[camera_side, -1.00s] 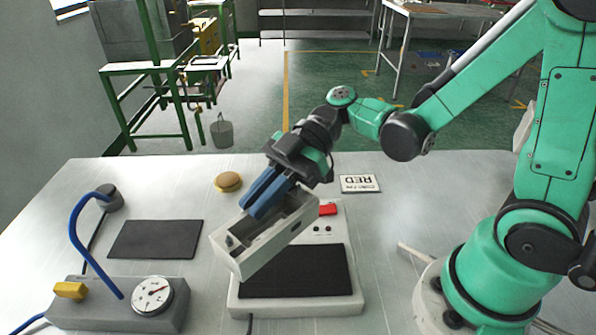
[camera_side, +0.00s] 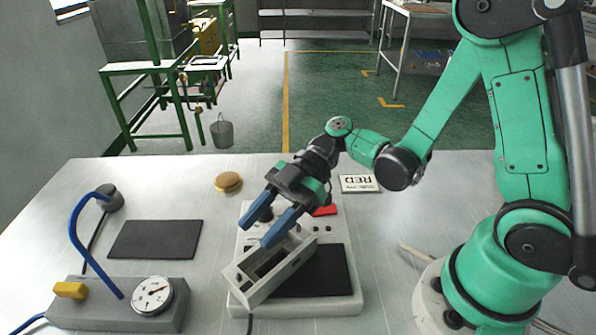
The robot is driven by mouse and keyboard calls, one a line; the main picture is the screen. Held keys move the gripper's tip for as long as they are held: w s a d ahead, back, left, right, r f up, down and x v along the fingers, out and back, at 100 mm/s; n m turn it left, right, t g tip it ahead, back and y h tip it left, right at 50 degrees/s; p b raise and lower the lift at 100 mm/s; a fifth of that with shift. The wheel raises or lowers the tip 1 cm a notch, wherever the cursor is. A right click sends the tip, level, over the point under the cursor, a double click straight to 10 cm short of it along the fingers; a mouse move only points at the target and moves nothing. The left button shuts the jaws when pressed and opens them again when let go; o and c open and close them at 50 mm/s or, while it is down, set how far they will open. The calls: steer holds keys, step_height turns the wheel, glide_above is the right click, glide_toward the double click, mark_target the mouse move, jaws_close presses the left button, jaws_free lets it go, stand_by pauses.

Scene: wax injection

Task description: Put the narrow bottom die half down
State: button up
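The narrow bottom die half (camera_side: 262,285) is a light grey, open box-like block with a long cavity. Nothing is between the fingers.
The white device (camera_side: 350,302) has a red button (camera_side: 325,210) behind its pad. A grey unit with a dial gauge (camera_side: 152,295) and blue hose stands at left. A dark mat (camera_side: 155,239) lies bare.

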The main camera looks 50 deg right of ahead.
steer(key=d+r+m+t+h, duration=0.2)
steer(key=d+m+h, duration=0.4)
steer(key=m, duration=0.3)
steer(key=d+r+m+t+h, duration=0.2)
steer(key=d+m+t+h, duration=0.3)
steer(key=d+m+h, duration=0.2)
steer(key=shift+w+r+m+h, duration=0.2)
steer(key=shift+r+m+h, duration=0.15)
steer(key=shift+m, duration=0.65)
steer(key=shift+d, duration=0.1)
stand_by(0.4)
